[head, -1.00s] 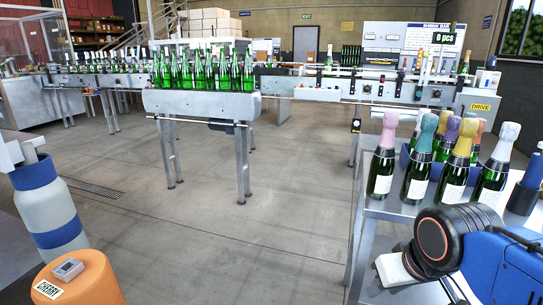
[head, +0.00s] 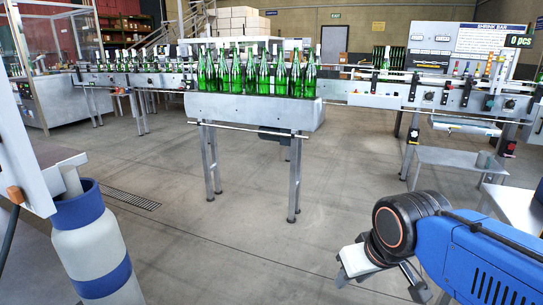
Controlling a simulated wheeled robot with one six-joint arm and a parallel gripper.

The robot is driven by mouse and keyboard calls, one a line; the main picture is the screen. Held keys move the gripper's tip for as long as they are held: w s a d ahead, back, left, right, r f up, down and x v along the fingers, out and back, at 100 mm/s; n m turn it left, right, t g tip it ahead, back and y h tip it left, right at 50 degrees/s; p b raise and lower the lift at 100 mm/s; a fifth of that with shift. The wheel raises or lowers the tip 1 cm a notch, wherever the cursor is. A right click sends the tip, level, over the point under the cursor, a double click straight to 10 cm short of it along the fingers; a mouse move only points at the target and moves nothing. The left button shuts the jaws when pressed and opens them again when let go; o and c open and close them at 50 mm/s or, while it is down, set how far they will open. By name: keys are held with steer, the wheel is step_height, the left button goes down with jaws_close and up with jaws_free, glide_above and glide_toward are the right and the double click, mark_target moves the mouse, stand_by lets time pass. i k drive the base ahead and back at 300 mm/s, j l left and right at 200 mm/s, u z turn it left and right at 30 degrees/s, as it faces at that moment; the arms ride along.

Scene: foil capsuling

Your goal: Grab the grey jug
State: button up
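I see nothing that I can clearly name as the grey jug. A small grey-green vessel (head: 487,160) stands on a low metal table at the right, too small to tell whether it is a jug. My gripper (head: 385,275) is at the lower right, on the end of my blue arm. Its pale block and a dark finger show, partly behind the round black wrist joint. It is over the open floor, well apart from the small vessel. I cannot tell how far apart the fingers are.
A conveyor (head: 255,110) with green bottles (head: 257,75) crosses the middle on metal legs. A grey and blue cylinder (head: 95,250) stands close at the left. The low metal table (head: 447,158) is at the right. The floor (head: 230,245) between is clear.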

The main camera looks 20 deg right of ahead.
mark_target(484, 158)
steer(key=i+l+z, duration=0.1)
steer(key=i+z, duration=0.25)
steer(key=i, duration=0.5)
steer(key=i+j+z, duration=0.2)
steer(key=i+z, duration=0.15)
steer(key=i, duration=0.5)
steer(key=i+z, duration=0.2)
steer(key=i, duration=0.4)
steer(key=i+z, duration=0.25)
steer(key=i, duration=0.3)
steer(key=i+j+z, duration=0.2)
steer(key=i, duration=0.35)
steer(key=i+z, duration=0.45)
steer(key=i+j+z, duration=0.1)
steer(key=i+z, duration=0.35)
steer(key=i+j+z, duration=0.3)
steer(key=i+z, duration=0.15)
steer(key=i+l+u, duration=0.4)
steer(key=i, duration=0.4)
steer(key=i+l+u, duration=0.4)
steer(key=i+l, duration=0.3)
steer(key=l, duration=0.2)
